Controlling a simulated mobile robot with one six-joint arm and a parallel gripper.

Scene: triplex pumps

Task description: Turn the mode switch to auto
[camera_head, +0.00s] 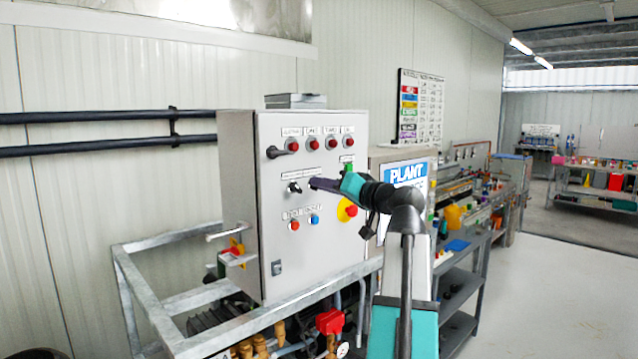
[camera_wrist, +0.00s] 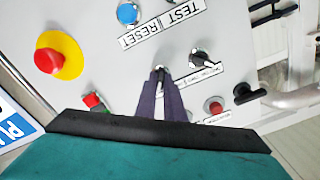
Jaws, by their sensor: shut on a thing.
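My gripper (camera_head: 314,184) reaches from the right to the front of the grey control box (camera_head: 262,262). In the wrist view, its two dark fingers (camera_wrist: 160,78) are shut on a small selector switch (camera_wrist: 159,70), whose knob is mostly hidden between the fingertips. A second black selector switch (camera_wrist: 201,58) sits beside it, apart from the fingers; it also shows in the head view (camera_head: 293,188). The labels by the two switches are too small to read, so I cannot tell which is the mode switch or which way the held knob points.
A red emergency stop (camera_wrist: 48,61) on a yellow disc, a blue button (camera_wrist: 128,13) and a black handle (camera_wrist: 248,93) stick out around the fingers. Red lamps (camera_head: 312,145) line the panel top. A metal frame (camera_head: 180,346) stands below the box.

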